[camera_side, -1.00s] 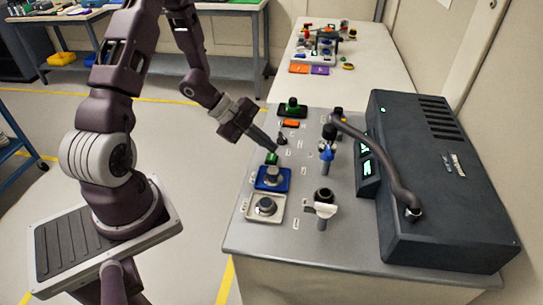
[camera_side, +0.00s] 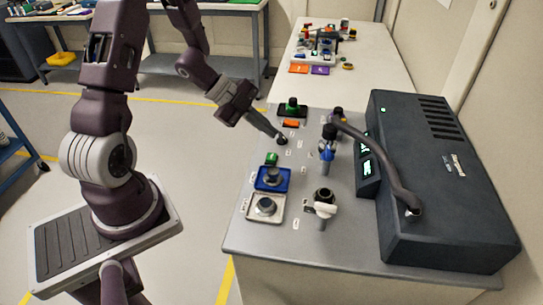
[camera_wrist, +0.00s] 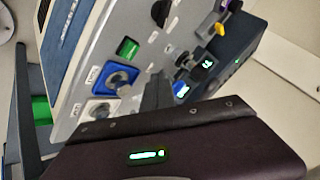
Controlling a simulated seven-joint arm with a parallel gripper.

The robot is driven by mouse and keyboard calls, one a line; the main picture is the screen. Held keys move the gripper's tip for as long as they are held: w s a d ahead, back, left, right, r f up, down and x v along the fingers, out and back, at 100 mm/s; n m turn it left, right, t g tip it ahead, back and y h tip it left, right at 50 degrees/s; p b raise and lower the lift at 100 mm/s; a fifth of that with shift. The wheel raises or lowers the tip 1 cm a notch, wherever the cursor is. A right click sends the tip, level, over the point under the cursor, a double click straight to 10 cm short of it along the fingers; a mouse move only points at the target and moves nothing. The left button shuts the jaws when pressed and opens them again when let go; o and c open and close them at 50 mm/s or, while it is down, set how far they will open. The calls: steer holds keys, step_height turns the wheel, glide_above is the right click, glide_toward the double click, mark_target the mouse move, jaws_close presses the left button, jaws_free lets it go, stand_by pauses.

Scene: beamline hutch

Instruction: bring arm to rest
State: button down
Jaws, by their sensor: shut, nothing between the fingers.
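My gripper (camera_side: 274,134) is shut and empty, pointing down to the right over the left side of the grey bench top (camera_side: 345,235). In the side view its tip shows right by a small dark knob (camera_side: 282,141); whether they touch cannot be told. In the wrist view the dark fingers (camera_wrist: 158,92) show above the wrist housing. My arm is bent and reaches from its base at the left to the bench.
A green block (camera_side: 271,158), a blue holder (camera_side: 273,179) and a white holder (camera_side: 264,208) stand nearer the front. A blue-handled valve (camera_side: 327,153) and a white-handled one (camera_side: 322,211) stand mid-bench. A large dark instrument (camera_side: 440,180) with a curved hose fills the right.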

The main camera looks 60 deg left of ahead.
step_height(320, 180, up, 15)
steer(key=w+a+n+t+y, duration=0.1)
steer(key=a+n+t+y, duration=0.15)
steer(key=n+y, duration=0.6)
steer(key=s+d+r+n+g+h, duration=0.1)
steer(key=s+d+r+n+g, duration=0.1)
steer(key=s+d+n, duration=0.2)
steer(key=s+d+r+n+g+h, duration=0.1)
steer(key=s+d+n, duration=0.3)
steer(key=s+d, duration=0.6)
steer(key=s+g, duration=0.1)
steer(key=s, duration=0.7)
steer(key=shift+d+r+h, duration=0.35)
steer(key=shift+r, duration=0.05)
stand_by(1.2)
